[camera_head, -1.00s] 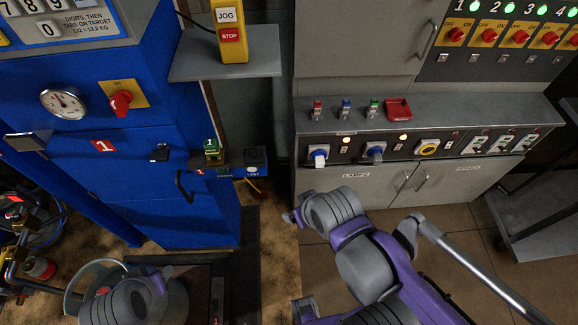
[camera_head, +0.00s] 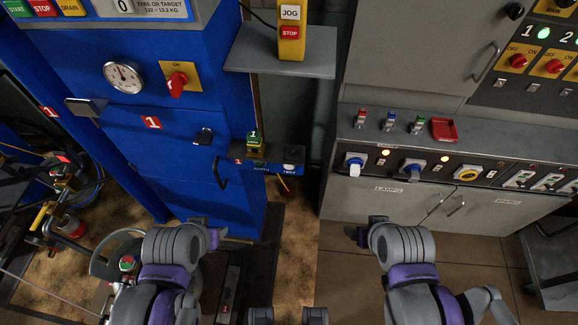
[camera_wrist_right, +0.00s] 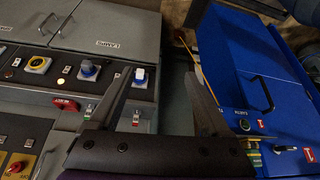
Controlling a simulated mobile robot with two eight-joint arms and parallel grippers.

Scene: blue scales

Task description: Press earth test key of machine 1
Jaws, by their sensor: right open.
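The blue machine 1 (camera_head: 150,160) stands on the left in the head view. A dark ledge on its right side carries a green tag numbered 1 (camera_head: 254,136). Small labels (camera_head: 262,169) below it are hard to read; one nearby reads like "TEST" (camera_head: 289,168), beside a small pale part. My left gripper (camera_head: 214,236) is below and left of this ledge, its fingers unclear. My right gripper (camera_head: 356,233) is right of and below the ledge, apart from everything. In the right wrist view its two fingers (camera_wrist_right: 157,75) are spread and empty; machine 1 (camera_wrist_right: 245,65) is at the right.
A grey control desk (camera_head: 400,210) with knobs, small switches and a red part stands to the right. A grey shelf (camera_head: 270,65) with a yellow jog/stop box (camera_head: 291,30) juts out above the ledge. A bucket (camera_head: 110,262) and hoses are at lower left.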

